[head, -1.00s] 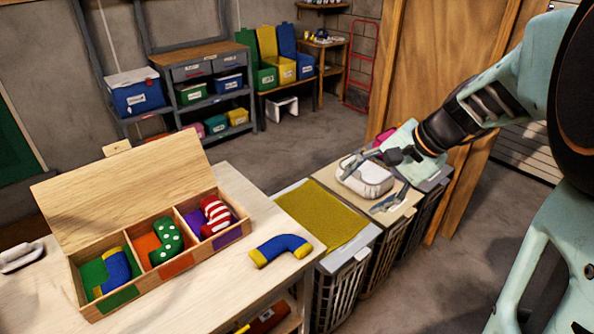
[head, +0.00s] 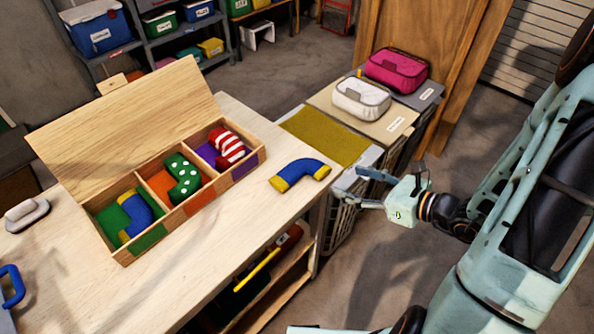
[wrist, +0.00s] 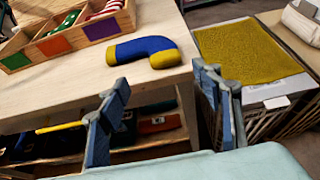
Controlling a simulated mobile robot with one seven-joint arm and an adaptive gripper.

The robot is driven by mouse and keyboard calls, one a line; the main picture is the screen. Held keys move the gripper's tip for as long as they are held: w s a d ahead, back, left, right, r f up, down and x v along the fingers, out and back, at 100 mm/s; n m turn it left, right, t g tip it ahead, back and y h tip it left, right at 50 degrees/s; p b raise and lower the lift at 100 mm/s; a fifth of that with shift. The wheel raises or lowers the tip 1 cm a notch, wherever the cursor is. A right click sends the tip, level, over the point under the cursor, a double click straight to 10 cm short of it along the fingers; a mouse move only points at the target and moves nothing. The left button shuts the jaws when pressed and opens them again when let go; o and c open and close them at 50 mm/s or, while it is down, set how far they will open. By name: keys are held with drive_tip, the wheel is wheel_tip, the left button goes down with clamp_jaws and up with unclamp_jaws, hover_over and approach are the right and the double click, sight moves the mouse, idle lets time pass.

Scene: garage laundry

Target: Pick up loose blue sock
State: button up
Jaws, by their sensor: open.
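The loose blue sock (head: 301,174), with yellow toe and cuff, lies bent on the pale wooden table (head: 225,240) near its right edge. It also shows in the wrist view (wrist: 146,47), beyond my fingers. My gripper (head: 352,188) is open and empty, just off the table's right edge and to the right of the sock. In the wrist view my two fingers (wrist: 165,112) stand wide apart, with nothing between them. Another blue and yellow sock (head: 136,214) lies in the green left compartment of the open wooden box (head: 190,208).
The box also holds a green dotted sock (head: 183,178) and a red striped sock (head: 229,149). Bins with a yellow mat (head: 328,135), a white pouch (head: 361,98) and a pink pouch (head: 397,70) stand behind my gripper. A grey-white brush-like object (head: 27,214) sits at left.

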sight(324, 170)
drive_tip(key=x, duration=0.5)
drive_tip(key=shift+d, duration=0.1)
drive_tip(key=shift+w+p+x, duration=0.15)
drive_tip(key=shift+p+x, duration=0.1)
drive_tip(key=shift+x, duration=1.2)
drive_tip(key=shift+w+p+x, duration=0.15)
drive_tip(key=shift+p+x, duration=0.1)
drive_tip(key=shift+x, duration=1.15)
drive_tip(key=shift+d+r, duration=0.1)
drive_tip(key=shift+d, duration=0.1)
drive_tip(key=c, duration=1.2)
